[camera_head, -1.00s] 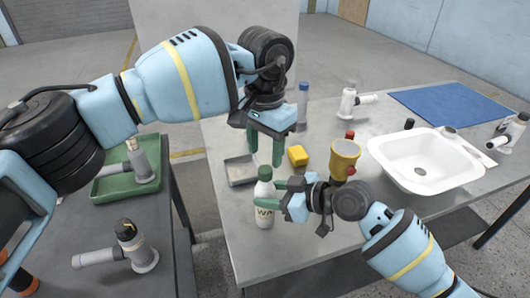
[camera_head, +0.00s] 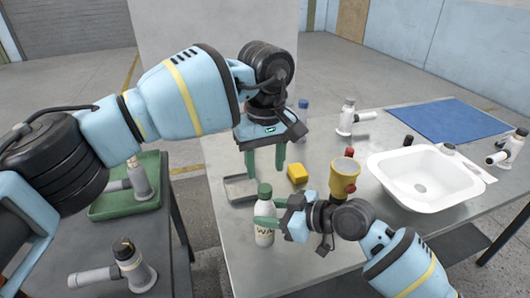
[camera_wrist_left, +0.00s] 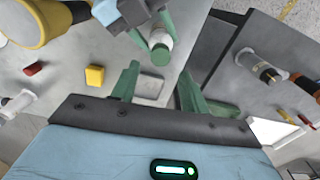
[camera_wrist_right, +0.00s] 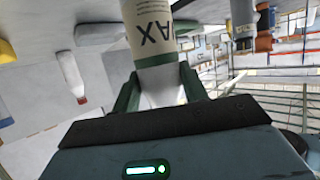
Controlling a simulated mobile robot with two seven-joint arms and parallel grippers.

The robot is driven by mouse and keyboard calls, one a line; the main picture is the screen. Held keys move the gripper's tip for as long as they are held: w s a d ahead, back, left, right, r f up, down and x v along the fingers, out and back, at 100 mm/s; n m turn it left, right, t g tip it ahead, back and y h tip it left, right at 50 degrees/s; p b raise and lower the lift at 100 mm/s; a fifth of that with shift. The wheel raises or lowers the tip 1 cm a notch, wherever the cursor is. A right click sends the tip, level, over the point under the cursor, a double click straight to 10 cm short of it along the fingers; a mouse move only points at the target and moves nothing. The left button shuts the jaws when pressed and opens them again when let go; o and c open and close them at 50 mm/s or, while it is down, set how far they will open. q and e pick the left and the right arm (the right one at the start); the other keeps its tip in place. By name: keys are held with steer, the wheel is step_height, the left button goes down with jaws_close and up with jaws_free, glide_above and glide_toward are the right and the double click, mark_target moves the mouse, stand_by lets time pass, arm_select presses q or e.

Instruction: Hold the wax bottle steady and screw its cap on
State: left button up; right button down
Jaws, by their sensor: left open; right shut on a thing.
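The white wax bottle (camera_head: 264,235) stands upright near the front edge of the grey table, its green cap (camera_head: 264,189) on top. I cannot tell how tight the cap is. My right gripper (camera_head: 262,213) is shut on the bottle from the right, below the cap. In the right wrist view the labelled bottle (camera_wrist_right: 150,35) sits between the fingers. My left gripper (camera_head: 265,170) points down, open and empty, above the cap and apart from it. In the left wrist view the cap (camera_wrist_left: 160,53) lies beyond the open fingers (camera_wrist_left: 160,82).
A grey tray (camera_head: 238,190), a yellow block (camera_head: 298,173) and a yellow cup (camera_head: 344,176) are near the bottle. A white basin (camera_head: 390,168) and blue mat (camera_head: 450,119) lie to the right. A side table at left holds a green tray (camera_head: 110,207).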

mark_target(265, 187)
arm_select(q)
steer(key=n, duration=0.6)
steer(key=shift+r+n, duration=0.3)
steer(key=n, duration=0.6)
steer(key=shift+r, duration=0.25)
steer(key=n, duration=0.6)
steer(key=shift+r+n, duration=0.25)
steer(key=shift+n, duration=0.05)
steer(key=n, duration=0.7)
steer(key=shift+r, duration=0.25)
steer(key=shift+f, duration=0.1)
steer(key=shift+f, duration=3.9)
